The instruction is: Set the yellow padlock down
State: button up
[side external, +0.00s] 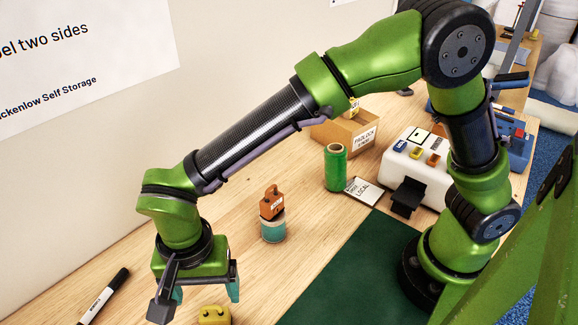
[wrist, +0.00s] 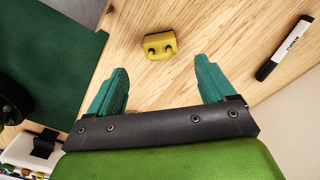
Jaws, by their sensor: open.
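The yellow padlock (side external: 214,315) is a small block at the bottom edge of the side external view, partly cut off by the frame. It appears to rest on the wooden table. In the wrist view the yellow padlock (wrist: 160,46) shows whole, with two dark spots on its near face, just beyond and between the line of my fingertips. My gripper (side external: 206,292) points down with its teal fingers spread. The gripper (wrist: 160,78) also shows open and empty in the wrist view, with bare wood between the fingers. No contact with the padlock is visible.
An orange-brown padlock (side external: 272,204) sits on a teal round container (side external: 273,230). A green roll (side external: 335,168), an open carton (side external: 345,132) and a white machine (side external: 420,165) stand behind. A black-and-white marker (side external: 104,296) lies left; a green mat (side external: 345,275) lies right.

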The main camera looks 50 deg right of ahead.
notch_tip(320, 180, up, 2)
jog(key=shift+r, duration=0.1)
jog(key=w+d+r+n+t+y, duration=0.25)
jog(key=d+r, duration=0.65)
jog(key=d, duration=0.5)
jog(key=s+d+r+n+t, duration=0.1)
jog(key=s+d+t, duration=0.1)
jog(key=d, duration=0.6)
jog(key=s+d+r+n+t, duration=0.1)
jog(key=s+d+r+t, duration=0.1)
jog(key=s+d, duration=0.3)
jog(key=d, duration=0.4)
jog(key=shift+r+t, duration=0.3)
jog(key=shift+t, duration=0.05)
jog(key=shift+w+a+n+h, duration=0.1)
jog(key=shift+n+h, duration=0.15)
